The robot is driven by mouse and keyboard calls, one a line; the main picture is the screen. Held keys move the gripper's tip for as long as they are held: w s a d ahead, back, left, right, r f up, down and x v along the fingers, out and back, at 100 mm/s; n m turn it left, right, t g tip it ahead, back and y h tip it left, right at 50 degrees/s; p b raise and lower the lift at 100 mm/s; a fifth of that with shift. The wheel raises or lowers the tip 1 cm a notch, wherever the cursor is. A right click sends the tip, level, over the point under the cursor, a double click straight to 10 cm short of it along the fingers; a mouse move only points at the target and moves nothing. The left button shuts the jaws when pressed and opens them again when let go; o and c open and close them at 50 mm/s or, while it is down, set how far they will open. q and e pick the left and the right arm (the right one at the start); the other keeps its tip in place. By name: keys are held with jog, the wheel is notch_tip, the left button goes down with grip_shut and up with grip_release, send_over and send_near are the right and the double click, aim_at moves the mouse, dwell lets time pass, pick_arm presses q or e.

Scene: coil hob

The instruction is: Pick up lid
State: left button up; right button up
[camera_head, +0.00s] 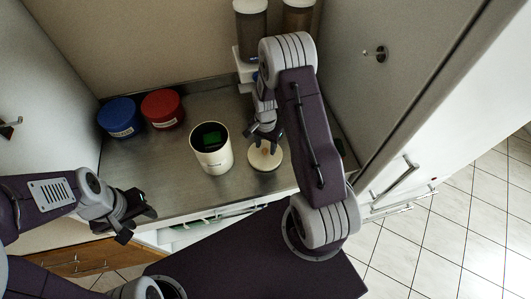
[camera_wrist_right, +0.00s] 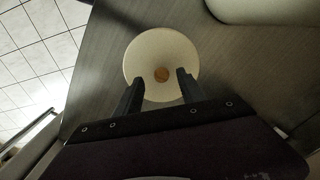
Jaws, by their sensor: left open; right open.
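The lid (camera_head: 264,165) is a round cream disc with a small wooden knob, lying on the grey metal counter near its front edge. It also shows in the right wrist view (camera_wrist_right: 148,54), with the knob near the middle. My right gripper (camera_head: 266,146) is open just above the lid. In the right wrist view its two fingers (camera_wrist_right: 160,82) are spread on either side of the knob, which is not gripped. My left gripper (camera_head: 143,213) is open and empty at the lower left, away from the lid, in front of the counter.
A white canister (camera_head: 211,161) with a dark and green top stands left of the lid. Blue (camera_head: 121,118) and red (camera_head: 162,108) round containers stand at the back left. A dispenser (camera_head: 250,30) is at the back wall. Cabinet walls flank the counter (camera_head: 175,184).

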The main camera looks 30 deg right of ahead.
notch_tip(320, 180, down, 2)
jog(key=shift+w+a, duration=0.1)
jog(key=shift+w, duration=0.1)
jog(key=shift+s, duration=0.1)
grip_shut()
dwell(1.2)
